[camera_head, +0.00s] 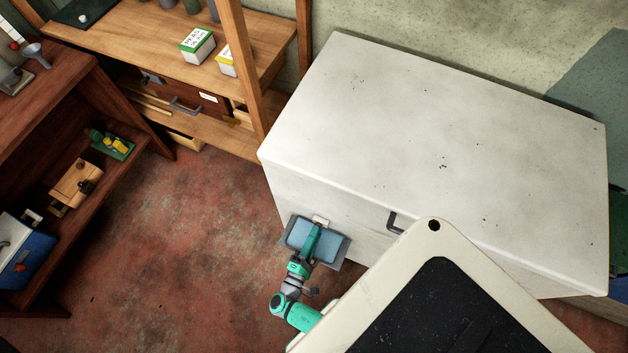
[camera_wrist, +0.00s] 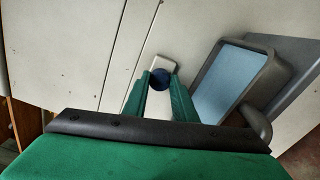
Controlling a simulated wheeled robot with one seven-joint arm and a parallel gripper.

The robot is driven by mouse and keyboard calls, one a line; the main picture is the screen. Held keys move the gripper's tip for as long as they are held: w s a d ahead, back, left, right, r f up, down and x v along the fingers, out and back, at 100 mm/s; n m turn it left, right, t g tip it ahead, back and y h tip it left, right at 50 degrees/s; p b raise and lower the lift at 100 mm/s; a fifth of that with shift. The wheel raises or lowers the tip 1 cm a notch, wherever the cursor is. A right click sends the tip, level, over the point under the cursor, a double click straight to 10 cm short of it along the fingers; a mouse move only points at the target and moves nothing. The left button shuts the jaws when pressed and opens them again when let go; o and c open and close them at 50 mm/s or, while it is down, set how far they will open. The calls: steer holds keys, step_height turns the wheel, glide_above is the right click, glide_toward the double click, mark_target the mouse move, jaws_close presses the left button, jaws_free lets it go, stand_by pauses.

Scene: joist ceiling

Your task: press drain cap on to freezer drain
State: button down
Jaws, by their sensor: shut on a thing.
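The white freezer (camera_head: 440,150) stands in the middle of the head view, a dark handle on its front. A small pale block, which looks like the drain fitting (camera_head: 320,221), sits low on its front, and it also shows in the wrist view (camera_wrist: 164,63). A round dark blue cap (camera_wrist: 160,78) is at the tips of my green gripper (camera_wrist: 160,92), in front of the pale block. My gripper (camera_head: 314,232) is shut on the cap. Whether cap and drain touch, I cannot tell. The cap is hidden in the head view.
A grey-rimmed tray with a blue inside (camera_head: 298,232) is under and beside my gripper, close to the freezer front; it also shows in the wrist view (camera_wrist: 228,80). A wooden shelf unit (camera_head: 130,50) stands behind at left, a workbench (camera_head: 40,110) at far left. Red floor (camera_head: 170,240) between is clear.

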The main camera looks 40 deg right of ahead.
steer(key=shift+w+d, duration=0.2)
steer(key=shift+d, duration=0.25)
steer(key=c, duration=1.4)
jaws_free()
steer(key=shift+d, duration=0.1)
steer(key=shift+w, duration=0.1)
steer(key=v, duration=1.5)
